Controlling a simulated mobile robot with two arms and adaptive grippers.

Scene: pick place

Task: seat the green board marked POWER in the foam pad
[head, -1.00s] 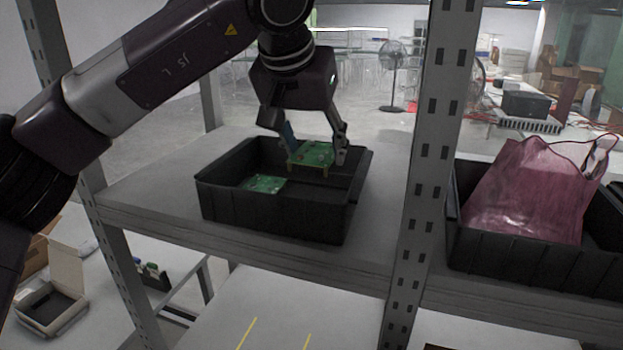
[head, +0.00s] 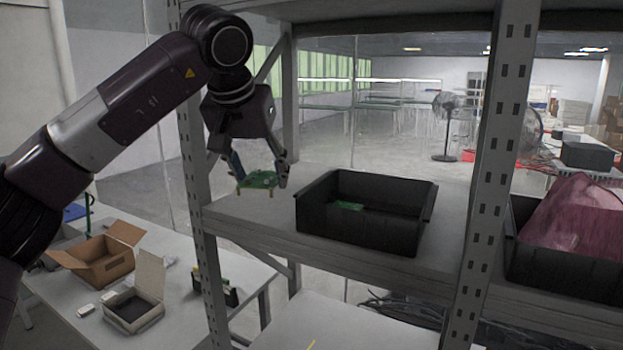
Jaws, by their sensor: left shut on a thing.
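My left gripper (head: 261,178) is shut on a green board (head: 258,181) with short legs below it. It holds the board in the air, left of the black bin on the shelf. Any marking on the board is too small to read. A second green board (head: 349,206) lies inside the black bin (head: 366,235). A small open white box (head: 134,309) with a dark pad-like floor (head: 131,310) stands on the table at lower left; I cannot tell for sure that this is the foam pad. My right gripper is not in view.
A shelf post (head: 207,235) stands between the held board and the table (head: 190,325). An open cardboard box (head: 105,262) and a small dark rack with green items (head: 222,291) flank the white box. Another bin (head: 535,262) with a pink bag (head: 568,222) is at right.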

